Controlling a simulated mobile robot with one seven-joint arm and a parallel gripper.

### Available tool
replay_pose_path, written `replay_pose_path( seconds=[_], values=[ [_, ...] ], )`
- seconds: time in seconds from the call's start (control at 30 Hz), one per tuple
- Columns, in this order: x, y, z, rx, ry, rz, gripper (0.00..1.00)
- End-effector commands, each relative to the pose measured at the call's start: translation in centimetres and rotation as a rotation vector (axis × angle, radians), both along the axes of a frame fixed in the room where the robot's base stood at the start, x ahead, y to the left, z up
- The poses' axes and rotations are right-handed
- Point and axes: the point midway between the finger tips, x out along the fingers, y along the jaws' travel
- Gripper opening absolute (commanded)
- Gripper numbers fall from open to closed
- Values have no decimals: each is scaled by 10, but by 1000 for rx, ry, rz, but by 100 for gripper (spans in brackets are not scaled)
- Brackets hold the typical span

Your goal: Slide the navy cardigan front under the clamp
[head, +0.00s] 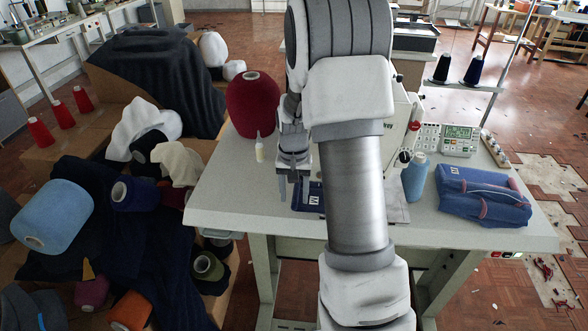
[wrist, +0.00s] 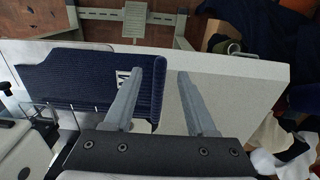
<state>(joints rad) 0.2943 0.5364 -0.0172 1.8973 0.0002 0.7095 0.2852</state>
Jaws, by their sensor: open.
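The navy cardigan front (wrist: 88,72) lies flat on the pale table in the wrist view, with a white label near its right edge. In the head view only part of it (head: 308,196) shows, beside my arm. My gripper (wrist: 156,72) is open and empty. In the wrist view its left finger overlaps the navy panel's right edge, and its right finger is over bare table. In the head view my gripper (head: 288,186) points down just left of the panel. The clamp cannot be made out clearly; my arm hides much of the machine (head: 402,125).
A dark red cone (head: 253,104) and a small bottle (head: 259,148) stand at the back left. The table's front left (head: 235,205) is clear. Cones and cloth crowd the left side.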

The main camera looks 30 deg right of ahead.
Motion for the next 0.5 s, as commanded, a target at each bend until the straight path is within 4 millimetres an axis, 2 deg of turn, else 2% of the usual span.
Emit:
replay_pose_path(
  seconds=[0.5],
  values=[
    [2,1,122,-2,-6,1,56]
  ],
)
